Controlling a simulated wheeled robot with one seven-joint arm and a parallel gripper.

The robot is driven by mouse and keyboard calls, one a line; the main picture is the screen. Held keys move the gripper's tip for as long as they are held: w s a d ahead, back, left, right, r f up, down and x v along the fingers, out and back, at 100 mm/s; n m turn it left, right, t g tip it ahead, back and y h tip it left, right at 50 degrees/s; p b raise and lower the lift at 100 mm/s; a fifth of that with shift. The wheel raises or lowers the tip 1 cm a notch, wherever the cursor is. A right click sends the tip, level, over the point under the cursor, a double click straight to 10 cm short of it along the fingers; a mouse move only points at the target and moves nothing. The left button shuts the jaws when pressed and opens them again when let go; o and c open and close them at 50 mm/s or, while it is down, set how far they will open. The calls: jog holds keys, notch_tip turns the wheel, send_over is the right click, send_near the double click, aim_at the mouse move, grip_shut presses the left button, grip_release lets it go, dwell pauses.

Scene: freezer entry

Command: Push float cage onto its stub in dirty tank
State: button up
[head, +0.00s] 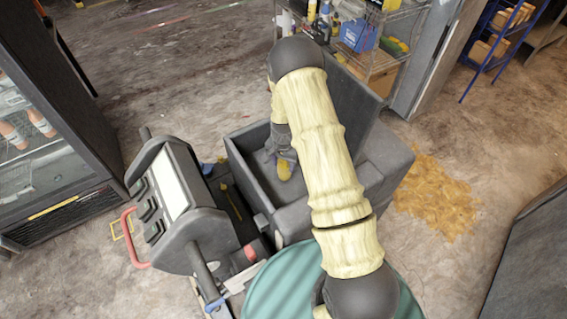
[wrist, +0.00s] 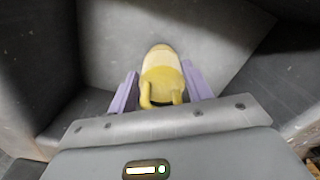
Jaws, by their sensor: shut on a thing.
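The yellow float cage (wrist: 161,72) has a rounded, paler end in the wrist view, with two short prongs on the side near me. The purple fingers of my gripper (wrist: 161,90) stand on either side of it and are shut on it. In the head view my gripper (head: 279,160) reaches down inside the grey open-topped tank (head: 238,160), and the yellow cage (head: 285,170) shows small below it. The tank's grey inner walls (wrist: 110,40) surround the cage in the wrist view. I cannot make out the stub, or whether the cage touches it.
A grey console (head: 175,200) with a red handle stands left of the tank. A teal round top (head: 285,285) is in front. A wire shelf (head: 380,65) stands behind, and a glass-door cooler (head: 45,140) at left. An orange-yellow spill (head: 435,195) lies on the floor at right.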

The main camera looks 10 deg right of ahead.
aim_at(284, 164)
jog(key=shift+r+p, duration=0.6)
jog(key=shift+r, duration=0.55)
jog(key=shift+r, duration=0.1)
jog(key=shift+f+b, duration=1.4)
jog(key=shift+f, duration=0.25)
dwell(1.5)
jog(key=o, duration=1)
jog(key=shift+o, duration=0.2)
notch_tip(284, 164, up, 18)
jog(key=b, duration=0.3)
jog(key=shift+f, duration=0.25)
jog(key=shift+s, duration=0.1)
